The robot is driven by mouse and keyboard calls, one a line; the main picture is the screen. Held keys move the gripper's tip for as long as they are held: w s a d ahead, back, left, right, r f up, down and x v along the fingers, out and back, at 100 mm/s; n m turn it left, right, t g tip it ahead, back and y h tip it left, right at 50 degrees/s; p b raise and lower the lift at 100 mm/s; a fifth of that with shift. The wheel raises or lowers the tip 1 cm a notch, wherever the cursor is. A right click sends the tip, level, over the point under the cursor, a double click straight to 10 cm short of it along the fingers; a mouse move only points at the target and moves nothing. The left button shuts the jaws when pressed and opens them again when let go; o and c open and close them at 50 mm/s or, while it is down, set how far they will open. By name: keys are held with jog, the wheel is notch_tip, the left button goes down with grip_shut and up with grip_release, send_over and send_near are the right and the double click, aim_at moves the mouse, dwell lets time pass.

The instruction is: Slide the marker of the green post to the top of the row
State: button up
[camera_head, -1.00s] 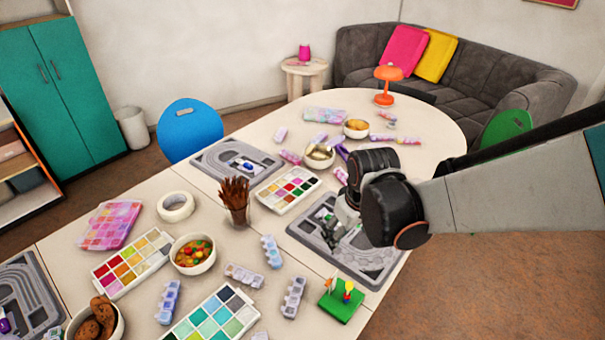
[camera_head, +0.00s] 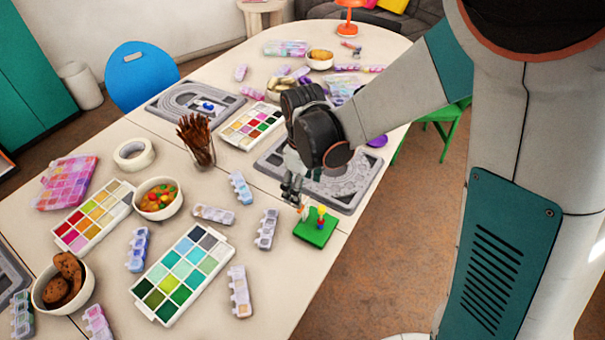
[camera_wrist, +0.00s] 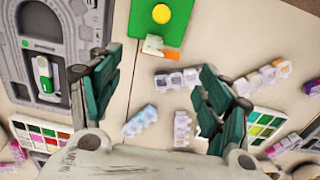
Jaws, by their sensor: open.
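A grey bead board (camera_head: 350,190) lies at the table's right edge; it also shows at left in the wrist view (camera_wrist: 15,62). In the wrist view, a white piece with a green part (camera_wrist: 45,76) sits upright in a dark slot of that board; I cannot tell for sure that it is the marker. My gripper (camera_head: 292,188) is over the table between the board and a green block with small coloured parts (camera_head: 315,236). In the wrist view my gripper (camera_wrist: 160,95) is open, its dark green fingers wide apart, with nothing between them but table and bead boxes.
The green block (camera_wrist: 142,10) is at the top of the wrist view, with an orange-tipped white part at its edge. Several bead boxes (camera_head: 266,230), paint palettes (camera_head: 150,312), bowls (camera_head: 172,212) and a brush cup (camera_head: 202,155) crowd the table. A second grey board (camera_head: 160,112) lies farther back.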

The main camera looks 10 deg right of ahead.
aim_at(304, 205)
notch_tip(304, 205, down, 6)
jog(key=shift+r+b, duration=0.15)
jog(key=shift+b, duration=0.7)
jog(key=c, duration=1.1)
jog(key=o, duration=1.1)
jog(key=shift+r, duration=0.1)
